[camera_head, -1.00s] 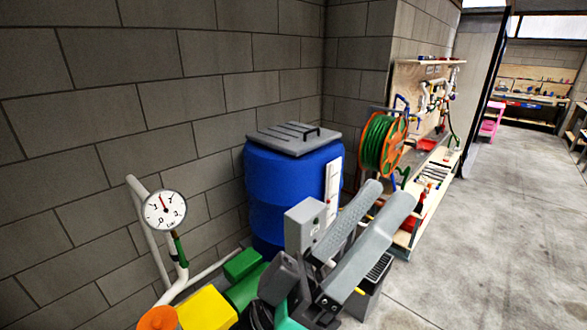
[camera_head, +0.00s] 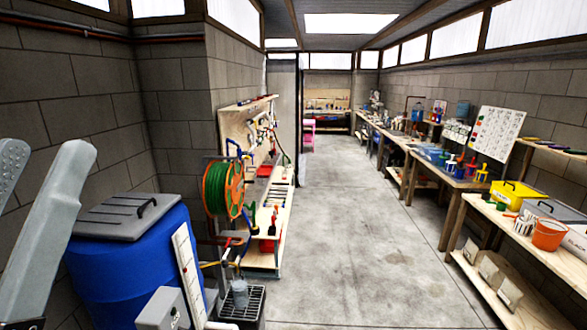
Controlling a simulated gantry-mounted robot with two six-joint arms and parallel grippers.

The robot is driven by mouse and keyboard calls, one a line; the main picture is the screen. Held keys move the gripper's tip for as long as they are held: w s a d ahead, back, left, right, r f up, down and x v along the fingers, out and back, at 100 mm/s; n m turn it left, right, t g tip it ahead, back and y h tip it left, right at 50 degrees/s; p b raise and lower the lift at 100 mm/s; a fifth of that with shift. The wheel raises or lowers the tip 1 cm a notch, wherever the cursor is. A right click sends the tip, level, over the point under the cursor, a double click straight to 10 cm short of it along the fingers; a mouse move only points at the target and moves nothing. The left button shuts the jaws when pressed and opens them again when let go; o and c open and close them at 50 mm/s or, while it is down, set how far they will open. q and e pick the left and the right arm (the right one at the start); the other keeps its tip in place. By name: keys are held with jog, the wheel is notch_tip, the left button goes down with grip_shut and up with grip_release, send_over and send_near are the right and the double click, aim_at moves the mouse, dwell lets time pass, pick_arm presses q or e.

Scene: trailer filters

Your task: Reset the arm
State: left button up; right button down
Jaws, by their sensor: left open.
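My left gripper (camera_head: 42,165) is at the left edge of the head view, with two long grey fingers pointing up. The fingers are apart and nothing shows between them. The picture edge cuts off part of the gripper. It appears in front of the grey block wall and left of the blue barrel (camera_head: 135,265) with its grey lid (camera_head: 118,215). My right gripper is not in view.
A hose reel (camera_head: 222,190) and a tool shelf (camera_head: 262,225) stand right of the barrel. The concrete floor (camera_head: 355,235) is open down the middle. Benches with a yellow box (camera_head: 515,196) and an orange bucket (camera_head: 549,235) line the right side.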

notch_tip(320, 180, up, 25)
jog(key=p, duration=2.1)
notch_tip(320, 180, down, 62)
jog(key=b, duration=6.1)
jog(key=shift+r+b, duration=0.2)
jog(key=shift+b, duration=0.1)
